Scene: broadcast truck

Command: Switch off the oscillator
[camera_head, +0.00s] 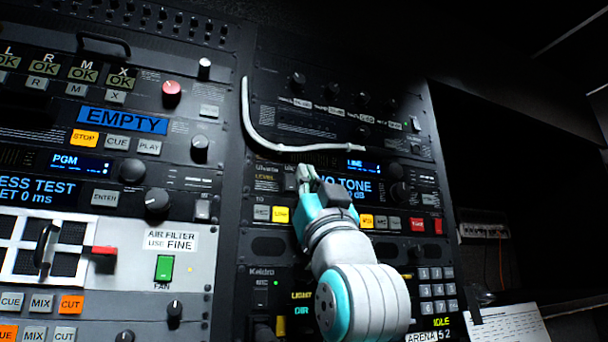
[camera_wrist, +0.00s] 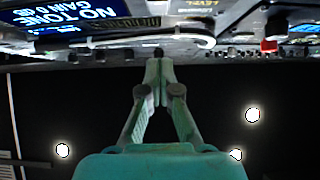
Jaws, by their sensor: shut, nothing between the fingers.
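A rack unit with a blue display reading "NO TONE" (camera_head: 350,188) sits in the right-hand rack. The label naming the oscillator is too small or hidden to read. The display also shows in the wrist view (camera_wrist: 85,18), with a gain of 0 dB. My gripper (camera_head: 306,174) is shut and empty, its fingertips at the panel left of the display. They cover part of the panel and the first letters of the display. In the wrist view, my fingertips (camera_wrist: 160,62) meet just below a small dark part of the panel (camera_wrist: 158,52); I cannot tell whether they touch.
A white cable (camera_head: 252,125) hangs down the rack and bends right above the display. Lit yellow buttons (camera_head: 281,214) and red buttons (camera_head: 417,224) lie below the display. A left rack holds a green fan switch (camera_head: 164,267). A paper sheet (camera_head: 500,325) lies at lower right.

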